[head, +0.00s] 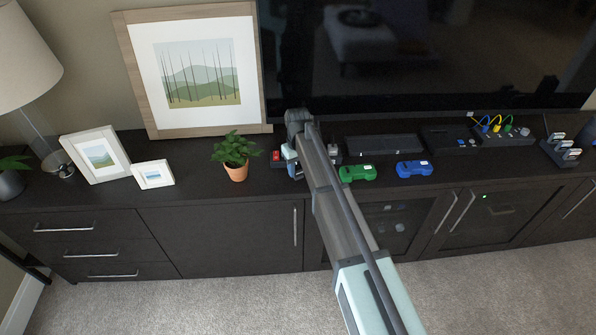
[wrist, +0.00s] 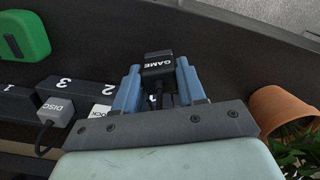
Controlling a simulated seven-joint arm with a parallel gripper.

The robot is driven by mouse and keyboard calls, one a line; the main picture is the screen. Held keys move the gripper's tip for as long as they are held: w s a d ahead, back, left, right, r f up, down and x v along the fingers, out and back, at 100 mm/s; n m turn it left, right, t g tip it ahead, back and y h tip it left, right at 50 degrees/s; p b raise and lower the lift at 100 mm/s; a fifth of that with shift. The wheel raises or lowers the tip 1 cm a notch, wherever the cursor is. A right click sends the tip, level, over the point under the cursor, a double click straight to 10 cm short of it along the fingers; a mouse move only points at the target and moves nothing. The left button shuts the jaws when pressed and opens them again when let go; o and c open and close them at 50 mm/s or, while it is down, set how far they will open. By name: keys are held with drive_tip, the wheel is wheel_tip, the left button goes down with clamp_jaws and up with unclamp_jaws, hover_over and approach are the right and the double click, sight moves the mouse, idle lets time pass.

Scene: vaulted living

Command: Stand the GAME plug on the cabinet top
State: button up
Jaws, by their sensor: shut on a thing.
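The black GAME plug (wrist: 158,66), with its white label, is between the blue fingers of my gripper (wrist: 157,82) in the wrist view. My gripper is shut on it. A dark cord runs from the plug back under the gripper. In the head view my gripper (head: 292,162) is over the dark cabinet top (head: 200,178), just right of the potted plant. The arm hides the plug there. The plug's height above the cabinet top cannot be told. A numbered socket strip (wrist: 85,88) lies left of the gripper, with a grey DISC plug (wrist: 55,111) at it.
The potted plant (head: 236,170) stands close on the left; its pot (wrist: 278,108) is at right in the wrist view. Green (head: 357,173) and blue (head: 415,169) controllers lie right of the arm. The TV (head: 430,60) stands behind.

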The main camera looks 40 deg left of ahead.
sight(298, 167)
drive_tip(key=shift+f, duration=0.8)
drive_tip(key=shift+f, duration=0.15)
drive_tip(key=o, duration=1.1)
drive_tip(key=shift+c, duration=0.2)
wheel_tip(298, 167, up, 12)
